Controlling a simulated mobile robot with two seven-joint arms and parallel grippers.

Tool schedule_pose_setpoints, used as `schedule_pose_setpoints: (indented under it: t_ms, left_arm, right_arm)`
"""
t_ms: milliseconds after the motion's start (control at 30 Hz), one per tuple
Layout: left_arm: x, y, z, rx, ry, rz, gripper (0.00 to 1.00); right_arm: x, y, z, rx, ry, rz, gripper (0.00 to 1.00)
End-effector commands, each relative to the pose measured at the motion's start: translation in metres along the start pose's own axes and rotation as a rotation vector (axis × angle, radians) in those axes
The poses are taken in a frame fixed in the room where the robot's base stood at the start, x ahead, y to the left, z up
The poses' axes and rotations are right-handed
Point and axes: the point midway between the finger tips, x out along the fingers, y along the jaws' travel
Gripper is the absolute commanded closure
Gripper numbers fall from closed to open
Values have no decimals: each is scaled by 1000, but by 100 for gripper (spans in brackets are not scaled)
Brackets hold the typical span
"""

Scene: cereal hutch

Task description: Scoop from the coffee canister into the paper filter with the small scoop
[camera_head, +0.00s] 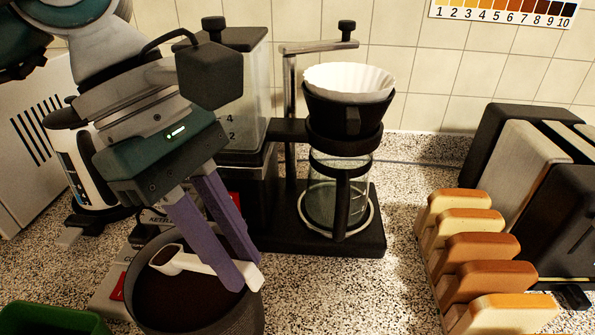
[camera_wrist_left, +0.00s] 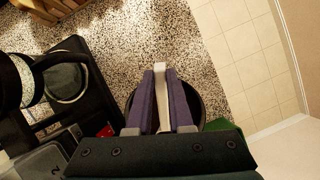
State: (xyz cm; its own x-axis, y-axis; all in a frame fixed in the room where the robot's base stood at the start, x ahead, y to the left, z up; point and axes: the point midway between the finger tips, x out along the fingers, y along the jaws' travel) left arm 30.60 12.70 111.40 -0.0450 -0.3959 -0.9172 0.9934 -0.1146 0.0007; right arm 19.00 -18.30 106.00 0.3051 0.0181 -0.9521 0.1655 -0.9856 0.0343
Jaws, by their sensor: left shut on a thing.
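My left gripper (camera_head: 241,276) is shut on the handle of the small white scoop (camera_head: 200,266). The scoop's bowl is at its left end, over the open mouth of the dark coffee canister (camera_head: 254,306), and shows brown inside. Dark brown coffee shows in the canister below. In the left wrist view the gripper (camera_wrist_left: 160,72) holds the scoop handle (camera_wrist_left: 160,82) above the canister (camera_wrist_left: 198,103). The white paper filter (camera_head: 350,80) sits in the black cone of the coffee maker, up and right of the gripper. My right gripper is not in view.
The coffee maker (camera_head: 345,248) with its glass carafe (camera_head: 322,205) stands behind and right of the canister. A rack of toast slices (camera_head: 480,250) and a toaster (camera_head: 515,165) are at the right. A green container (camera_head: 50,320) is at the lower left.

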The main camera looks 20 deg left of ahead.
Motion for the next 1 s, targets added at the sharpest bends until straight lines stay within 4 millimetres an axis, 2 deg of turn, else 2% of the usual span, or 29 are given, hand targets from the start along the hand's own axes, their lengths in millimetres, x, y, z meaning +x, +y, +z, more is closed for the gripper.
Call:
schedule_pose_setpoints:
  t_ms: [567,1000]
  left_arm:
    - [-44,0,19,1,-1,0,100]
    - [-31,0,52,5,244,-1,100]
  right_arm:
    - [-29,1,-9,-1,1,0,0]
    - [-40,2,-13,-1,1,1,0]
